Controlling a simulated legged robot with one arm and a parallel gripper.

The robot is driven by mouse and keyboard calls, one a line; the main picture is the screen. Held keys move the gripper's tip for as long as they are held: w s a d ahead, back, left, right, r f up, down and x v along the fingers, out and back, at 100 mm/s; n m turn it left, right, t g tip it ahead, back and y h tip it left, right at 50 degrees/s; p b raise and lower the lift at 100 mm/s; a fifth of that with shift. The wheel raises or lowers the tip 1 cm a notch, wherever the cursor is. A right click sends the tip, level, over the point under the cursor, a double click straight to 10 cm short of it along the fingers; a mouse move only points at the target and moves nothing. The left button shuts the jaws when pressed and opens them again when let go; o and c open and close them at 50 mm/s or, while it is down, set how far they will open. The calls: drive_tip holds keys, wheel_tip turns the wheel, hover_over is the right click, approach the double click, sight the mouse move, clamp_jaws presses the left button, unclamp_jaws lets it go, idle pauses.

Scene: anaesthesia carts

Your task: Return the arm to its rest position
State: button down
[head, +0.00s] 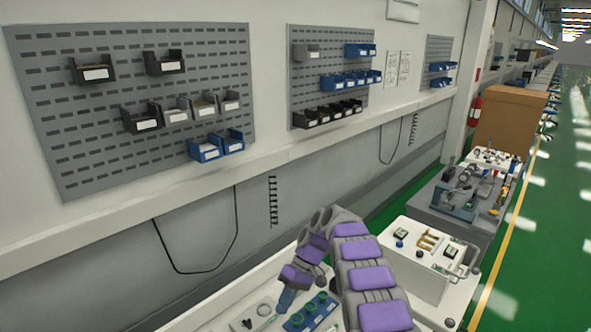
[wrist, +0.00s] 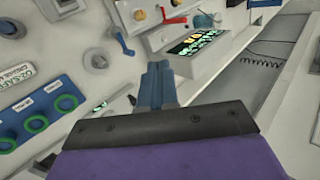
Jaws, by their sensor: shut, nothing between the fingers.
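My arm, purple and grey, reaches up from the bottom of the head view and bends down over a white cart top (head: 235,305). My gripper (head: 286,300) points down there, just left of a blue panel with green rings (head: 312,313). In the wrist view my gripper (wrist: 158,72) shows as two blue-grey fingers pressed together, with nothing between them. The blue panel (wrist: 40,118) also shows at the left of the wrist view. Whether the fingertips touch anything below is unclear.
A white unit (head: 425,258) with knobs stands right of my arm. Beyond it are a grey cart (head: 455,215) and a brown box (head: 510,115). Pegboards with bins (head: 130,80) hang on the left wall. The green floor (head: 550,220) at right is open.

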drive_tip(key=s+d+r+m+t+h+b, duration=0.25)
drive_tip(key=s+d+r, duration=0.25)
drive_tip(key=s, duration=0.4)
drive_tip(key=s+d+r+m+t+h+b, duration=0.1)
drive_tip(key=s+d+r+m+b, duration=0.35)
drive_tip(key=s, duration=0.55)
drive_tip(key=s+d+f+b, duration=0.1)
drive_tip(key=s+d+f, duration=0.1)
drive_tip(key=s, duration=0.6)
drive_tip(key=s+d+f+h+b, duration=0.1)
drive_tip(key=s+d+f+b, duration=0.1)
drive_tip(key=s, duration=0.6)
drive_tip(key=s+d+f+m+t+h+b, duration=0.1)
drive_tip(key=s+d, duration=0.3)
drive_tip(key=s, duration=0.4)
drive_tip(key=shift+f+b, duration=0.4)
drive_tip(key=shift+f, duration=0.25)
drive_tip(key=shift+w+a, duration=0.1)
